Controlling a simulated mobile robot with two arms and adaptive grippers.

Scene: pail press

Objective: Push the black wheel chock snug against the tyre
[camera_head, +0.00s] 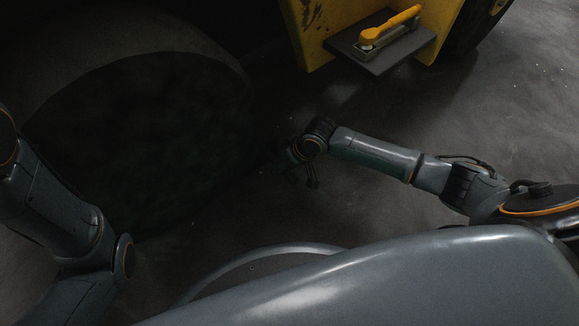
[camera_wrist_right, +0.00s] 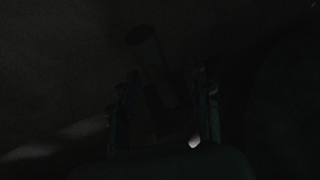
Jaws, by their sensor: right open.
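The tyre (camera_head: 140,130) is a large, very dark round shape filling the left half of the head view. My right gripper (camera_head: 308,178) is low over the dark floor, to the right of the tyre. In the dim right wrist view, its open fingers (camera_wrist_right: 166,85) stand apart. A dark shape with a rounded end (camera_wrist_right: 142,36) lies ahead of and between them; it may be the black wheel chock, but it is too dark to be sure. I cannot make out the chock in the head view, nor any gap to the tyre. My left gripper is not in view; only its arm shows.
A yellow vehicle body (camera_head: 340,25) stands at the top, with a dark step plate (camera_head: 375,62) bearing a yellow-handled lever (camera_head: 392,26). Another dark wheel (camera_head: 478,25) is behind it. The grey floor (camera_head: 500,110) at the right is clear.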

